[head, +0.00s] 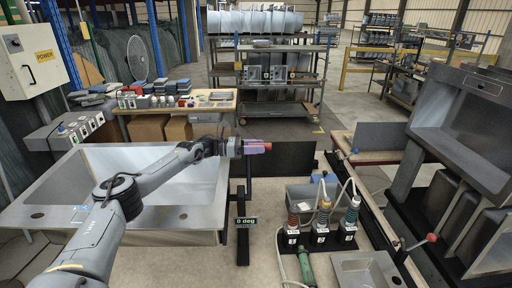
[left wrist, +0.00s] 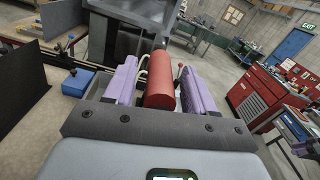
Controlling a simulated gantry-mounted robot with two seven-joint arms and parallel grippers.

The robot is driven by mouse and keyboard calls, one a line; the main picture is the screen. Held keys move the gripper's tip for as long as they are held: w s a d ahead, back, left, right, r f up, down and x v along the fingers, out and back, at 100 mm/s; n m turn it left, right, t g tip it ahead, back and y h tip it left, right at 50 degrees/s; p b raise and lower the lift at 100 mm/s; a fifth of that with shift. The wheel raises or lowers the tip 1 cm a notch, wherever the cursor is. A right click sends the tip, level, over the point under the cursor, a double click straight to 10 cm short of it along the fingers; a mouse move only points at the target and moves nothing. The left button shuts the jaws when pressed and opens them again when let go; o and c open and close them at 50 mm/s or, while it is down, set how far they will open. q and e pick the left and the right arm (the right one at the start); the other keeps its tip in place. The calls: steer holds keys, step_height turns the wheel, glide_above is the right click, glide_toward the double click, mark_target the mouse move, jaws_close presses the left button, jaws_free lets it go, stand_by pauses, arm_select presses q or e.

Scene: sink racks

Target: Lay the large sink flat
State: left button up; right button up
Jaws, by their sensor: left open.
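The large sink (head: 62,190) is at the left in the head view, with its basin facing up and its rim looking about level. My left arm crosses in front of part of it. A dark post beside its right edge bears a sign (head: 246,222) that seems to read "0 deg". My left gripper (head: 257,147) is just right of the sink's far right corner. In the left wrist view its purple fingers stand open on both sides of a red cylindrical handle (left wrist: 160,80), which lies between them.
Three tools with coiled hoses (head: 322,215) stand right of the sign, by a grey bin. A small sink (head: 368,270) lies at the front right. Another rack of tilted sinks (head: 470,120) fills the right side. A cluttered workbench (head: 175,102) stands behind the large sink.

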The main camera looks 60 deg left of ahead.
arm_select(q)
jaws_close()
stand_by(0.3)
steer(key=shift+w+a+f, duration=0.1)
steer(key=shift+w+a, duration=0.05)
steer(key=shift+a, duration=0.1)
steer(key=shift+f+n, duration=0.1)
steer(key=shift+n, duration=0.2)
